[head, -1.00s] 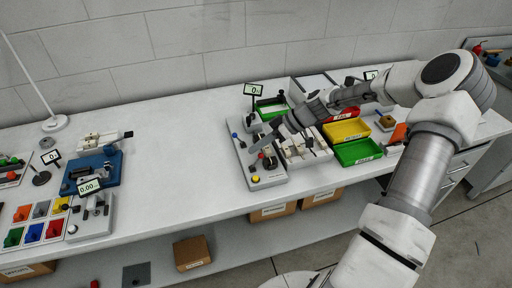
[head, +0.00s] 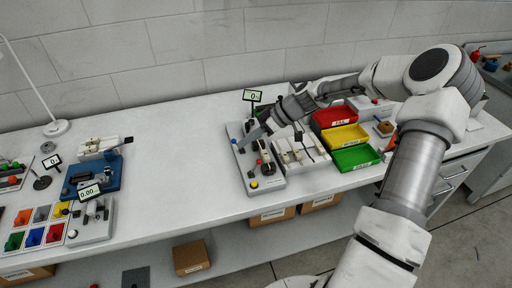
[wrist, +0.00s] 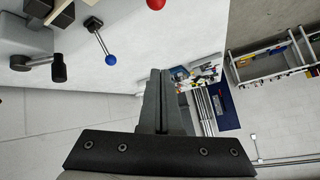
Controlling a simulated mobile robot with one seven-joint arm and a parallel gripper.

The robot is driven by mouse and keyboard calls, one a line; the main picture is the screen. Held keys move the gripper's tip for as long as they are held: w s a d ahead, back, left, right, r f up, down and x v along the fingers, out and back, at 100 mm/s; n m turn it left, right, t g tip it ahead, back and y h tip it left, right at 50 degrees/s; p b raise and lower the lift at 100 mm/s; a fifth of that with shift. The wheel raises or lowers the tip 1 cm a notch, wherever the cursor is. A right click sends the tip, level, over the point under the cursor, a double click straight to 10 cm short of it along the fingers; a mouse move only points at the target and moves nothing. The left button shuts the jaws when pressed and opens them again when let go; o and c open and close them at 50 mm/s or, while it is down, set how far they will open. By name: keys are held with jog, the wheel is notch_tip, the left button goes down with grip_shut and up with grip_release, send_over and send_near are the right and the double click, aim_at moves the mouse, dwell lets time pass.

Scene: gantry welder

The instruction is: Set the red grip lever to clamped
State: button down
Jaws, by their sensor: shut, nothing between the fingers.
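The welder (head: 272,183) is a light grey base with small levers and knobs, on the bench in the middle of the head view. A red ball, which looks like the red grip lever (wrist: 155,4), is cut by the top edge of the wrist view. A small red spot on the welder (head: 259,162) may be the same knob. The lever's setting cannot be told.
A blue-ball lever (wrist: 110,60) and a black-handled lever (wrist: 58,68) are near the red ball. Right of the welder stand a white fixture (head: 302,152) and red (head: 333,116), yellow (head: 346,137) and green (head: 355,157) trays.

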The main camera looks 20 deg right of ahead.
jog(key=d+f+v, duration=0.1)
jog(key=v, duration=0.8)
jog(key=shift+d+b, duration=0.3)
jog(key=shift+d, duration=0.15)
